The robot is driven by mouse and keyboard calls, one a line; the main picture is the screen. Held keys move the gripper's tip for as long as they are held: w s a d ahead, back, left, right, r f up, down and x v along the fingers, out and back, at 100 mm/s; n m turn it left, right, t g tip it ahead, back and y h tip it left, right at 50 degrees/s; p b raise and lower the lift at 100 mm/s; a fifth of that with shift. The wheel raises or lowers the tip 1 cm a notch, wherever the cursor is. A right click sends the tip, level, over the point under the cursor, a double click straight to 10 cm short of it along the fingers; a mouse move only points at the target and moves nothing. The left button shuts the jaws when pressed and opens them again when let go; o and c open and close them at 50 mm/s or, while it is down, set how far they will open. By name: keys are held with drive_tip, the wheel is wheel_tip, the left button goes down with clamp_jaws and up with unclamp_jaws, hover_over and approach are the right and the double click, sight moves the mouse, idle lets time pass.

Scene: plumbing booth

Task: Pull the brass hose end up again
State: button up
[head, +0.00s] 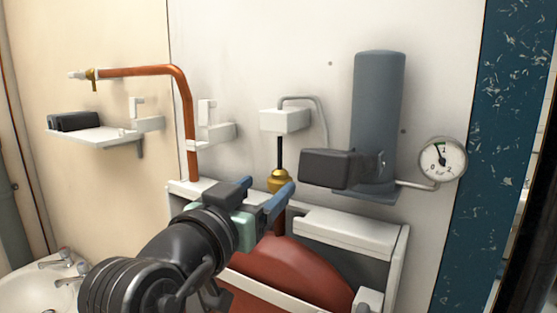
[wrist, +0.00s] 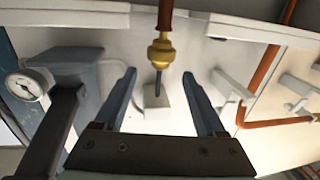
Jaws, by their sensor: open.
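The brass hose end (head: 279,181) hangs at the lower end of a short black hose (head: 279,150) below a white wall box (head: 285,120). In the upside-down wrist view the brass hose end (wrist: 160,52) meets the end of an upright copper pipe (wrist: 165,14). My gripper (head: 268,184) is open, its two blue fingers pointing toward the brass piece. In the wrist view my gripper (wrist: 159,75) has one finger on each side of the hose line, with clear gaps. The brass looks a little beyond the fingertips, and nothing is held.
A grey cylinder (head: 377,115) with a dark block (head: 330,168) and a gauge (head: 442,160) stand to the right. A bent copper pipe (head: 187,115) rises at left. A white trough (head: 350,228) with a red rounded body (head: 285,272) lies below.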

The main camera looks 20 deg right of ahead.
sight(277, 177)
drive_tip(key=p+x, duration=0.2)
drive_tip(key=x, duration=0.5)
drive_tip(key=shift+p, duration=0.35)
clamp_jaws()
